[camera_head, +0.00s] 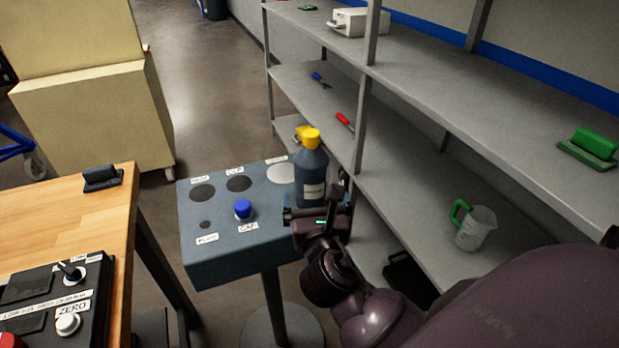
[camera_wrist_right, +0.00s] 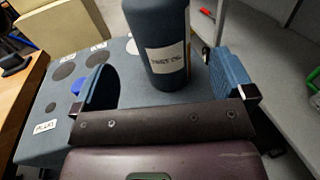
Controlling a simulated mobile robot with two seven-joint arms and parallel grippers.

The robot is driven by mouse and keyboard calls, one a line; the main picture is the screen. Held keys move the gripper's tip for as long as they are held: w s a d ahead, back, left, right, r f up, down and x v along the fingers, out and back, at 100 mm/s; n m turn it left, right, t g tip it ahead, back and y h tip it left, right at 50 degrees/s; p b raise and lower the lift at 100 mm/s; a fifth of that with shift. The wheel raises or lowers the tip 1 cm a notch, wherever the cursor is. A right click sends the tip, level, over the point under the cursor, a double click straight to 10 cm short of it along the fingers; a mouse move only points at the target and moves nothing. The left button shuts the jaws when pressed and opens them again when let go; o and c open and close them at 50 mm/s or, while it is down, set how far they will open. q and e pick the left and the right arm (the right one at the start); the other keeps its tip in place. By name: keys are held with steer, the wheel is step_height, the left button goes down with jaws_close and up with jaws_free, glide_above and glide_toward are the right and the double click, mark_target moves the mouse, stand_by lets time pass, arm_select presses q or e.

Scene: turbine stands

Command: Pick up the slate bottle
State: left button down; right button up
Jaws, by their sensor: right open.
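The slate bottle (camera_head: 312,172) with a yellow cap stands upright at the right side of the blue-grey stand top (camera_head: 215,248). In the right wrist view the bottle (camera_wrist_right: 160,30) shows its body and a white label, with its top cut off. My right gripper (camera_head: 316,214) is at the near side of the bottle. In the right wrist view the open jaws (camera_wrist_right: 160,82) have blue pads on either side, with the bottle just ahead and partly between them. I cannot tell whether a pad touches it. My left gripper is not in view.
A blue cap (camera_head: 243,209) sits on the stand among dark labelled circles. Grey shelves (camera_head: 415,165) rise close on the right, with a clear jug (camera_head: 475,229) on one. A wooden table (camera_head: 60,215) with a control box (camera_head: 62,300) is at the left.

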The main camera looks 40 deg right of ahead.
mark_target(313, 188)
steer(key=shift+f+x, duration=0.2)
steer(key=shift+x, duration=1.35)
steer(key=shift+f+x, duration=0.15)
steer(key=shift+x, duration=1.35)
steer(key=shift+c, duration=0.5)
steer(key=c, duration=1.2)
